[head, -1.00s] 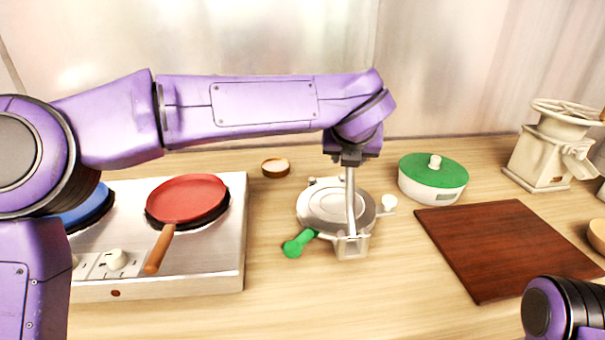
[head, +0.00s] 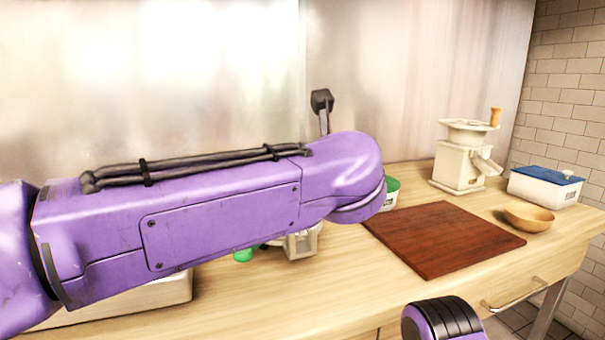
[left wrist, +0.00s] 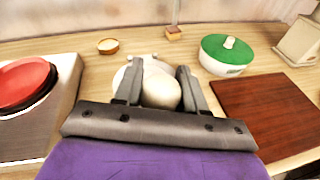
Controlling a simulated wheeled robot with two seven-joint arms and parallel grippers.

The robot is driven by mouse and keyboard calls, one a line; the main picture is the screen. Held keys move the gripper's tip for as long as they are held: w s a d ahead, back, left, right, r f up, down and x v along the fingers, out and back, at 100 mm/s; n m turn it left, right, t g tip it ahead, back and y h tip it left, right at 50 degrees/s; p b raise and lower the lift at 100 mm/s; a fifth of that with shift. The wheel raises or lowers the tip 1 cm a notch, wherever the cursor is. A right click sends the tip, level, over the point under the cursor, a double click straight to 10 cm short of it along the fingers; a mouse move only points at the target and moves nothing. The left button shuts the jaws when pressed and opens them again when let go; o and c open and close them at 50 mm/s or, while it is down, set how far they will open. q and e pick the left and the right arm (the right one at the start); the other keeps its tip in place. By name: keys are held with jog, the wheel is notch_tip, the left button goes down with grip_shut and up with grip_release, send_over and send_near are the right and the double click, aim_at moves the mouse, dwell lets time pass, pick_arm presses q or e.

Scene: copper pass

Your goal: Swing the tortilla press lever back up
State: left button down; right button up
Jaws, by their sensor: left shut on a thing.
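The tortilla press (head: 302,243) is mostly hidden behind my left arm in the head view; a pale metal part of its base shows below the arm. A green handle (head: 243,255) shows at its left. Part of the press's round plate (left wrist: 120,76) shows behind the left finger. The lever's rod is hidden, so its angle cannot be told. My right gripper is out of view.
A dark wooden board (head: 440,238) lies right of the press. A green-lidded pot (left wrist: 226,54) and a cream grinder (head: 465,158) stand behind it. A stand with a dark clip (head: 322,100) rises behind my arm. A stove with a red pan (left wrist: 24,82) is at left.

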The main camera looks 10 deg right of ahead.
pick_arm(q)
jog(key=shift+s+d+f, duration=0.1)
jog(key=shift+s+f, duration=0.15)
jog(key=shift+s, duration=0.4)
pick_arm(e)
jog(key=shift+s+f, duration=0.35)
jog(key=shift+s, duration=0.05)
pick_arm(q)
jog(key=c, duration=0.7)
grip_release()
jog(key=shift+r, duration=0.1)
jog(key=shift+s, duration=0.1)
jog(key=shift+s, duration=0.1)
jog(key=b+v, duration=0.1)
jog(key=v, duration=0.9)
jog(key=shift+s+b, duration=0.2)
jog(key=shift+b, duration=0.2)
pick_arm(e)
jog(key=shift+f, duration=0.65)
